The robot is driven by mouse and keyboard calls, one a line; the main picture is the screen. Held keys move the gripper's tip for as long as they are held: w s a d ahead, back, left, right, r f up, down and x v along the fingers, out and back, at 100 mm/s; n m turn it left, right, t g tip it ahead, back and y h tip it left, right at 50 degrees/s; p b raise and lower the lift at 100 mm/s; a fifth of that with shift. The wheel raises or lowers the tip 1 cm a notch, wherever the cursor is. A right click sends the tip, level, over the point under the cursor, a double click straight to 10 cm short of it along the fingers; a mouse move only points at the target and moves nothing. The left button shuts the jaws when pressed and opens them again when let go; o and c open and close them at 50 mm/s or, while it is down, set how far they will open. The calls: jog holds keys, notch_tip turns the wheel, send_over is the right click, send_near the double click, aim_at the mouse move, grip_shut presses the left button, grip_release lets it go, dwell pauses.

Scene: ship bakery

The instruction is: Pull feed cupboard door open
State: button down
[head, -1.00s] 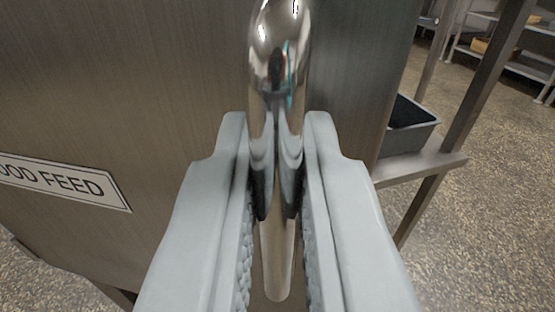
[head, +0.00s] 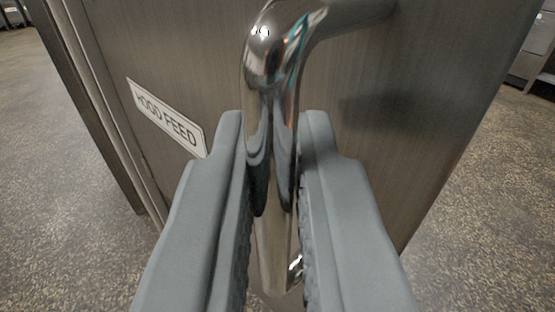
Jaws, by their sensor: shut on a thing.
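The feed cupboard door (head: 390,130) is a brushed metal panel in the head view. My gripper (head: 272,135) is shut on the upright part of the handle, with one grey finger on each side. The fingers hide part of the bar and the lower door. The inside of the cupboard is not in view.
Upright metal edges (head: 95,90) run beside the panel on the left. Speckled floor (head: 470,190) is open to the right, and more floor (head: 35,150) shows clear on the left. Grey metal furniture (head: 530,55) stands at the far upper right.

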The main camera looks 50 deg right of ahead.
jog(key=w+a, duration=0.3)
jog(key=a, duration=0.5)
jog(key=shift+a, duration=0.4)
jog(key=c, duration=1.6)
grip_release()
jog(key=v, duration=1.7)
jog(key=shift+a, duration=0.2)
